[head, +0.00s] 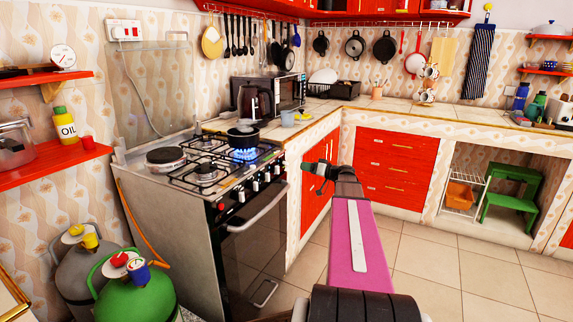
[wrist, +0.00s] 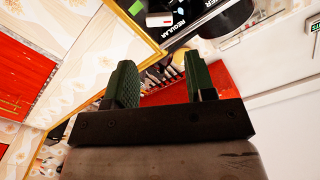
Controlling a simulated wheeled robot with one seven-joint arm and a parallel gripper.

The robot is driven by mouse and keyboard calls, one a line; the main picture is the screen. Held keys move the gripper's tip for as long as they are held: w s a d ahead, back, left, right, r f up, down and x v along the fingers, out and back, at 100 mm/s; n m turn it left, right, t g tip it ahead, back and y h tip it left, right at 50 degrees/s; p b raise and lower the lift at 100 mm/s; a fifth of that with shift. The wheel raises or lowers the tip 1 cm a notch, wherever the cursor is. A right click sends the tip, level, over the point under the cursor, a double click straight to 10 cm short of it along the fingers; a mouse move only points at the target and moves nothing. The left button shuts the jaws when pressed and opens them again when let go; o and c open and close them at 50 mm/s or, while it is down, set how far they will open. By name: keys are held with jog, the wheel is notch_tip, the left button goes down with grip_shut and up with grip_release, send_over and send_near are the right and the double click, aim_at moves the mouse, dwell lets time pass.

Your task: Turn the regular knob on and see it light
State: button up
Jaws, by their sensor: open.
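The stove (head: 217,185) stands at left centre in the head view, with a row of knobs (head: 256,187) along its front panel. A blue flame (head: 244,154) burns under a dark pot on the right side of the hob. In the wrist view an upside-down "REGULAR" label (wrist: 176,41) shows on a black surface. Next to it is a small white piece with a red end (wrist: 159,19), possibly the regular knob. My gripper (head: 317,176) is open and empty, right of the stove front and apart from it. Its two green fingers (wrist: 162,83) point toward the label side.
Red drawers (head: 390,166) and a tiled counter (head: 420,115) lie behind my gripper. Gas bottles (head: 140,296) stand at lower left. The oven door handle (head: 258,208) sticks out below the knobs. The floor (head: 450,270) at right is clear.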

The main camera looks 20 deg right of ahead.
aim_at(287, 163)
jog(key=shift+m, duration=0.5)
jog(key=x, duration=1)
jog(key=shift+w+a, duration=0.15)
jog(key=shift+w, duration=0.15)
jog(key=c, duration=0.7)
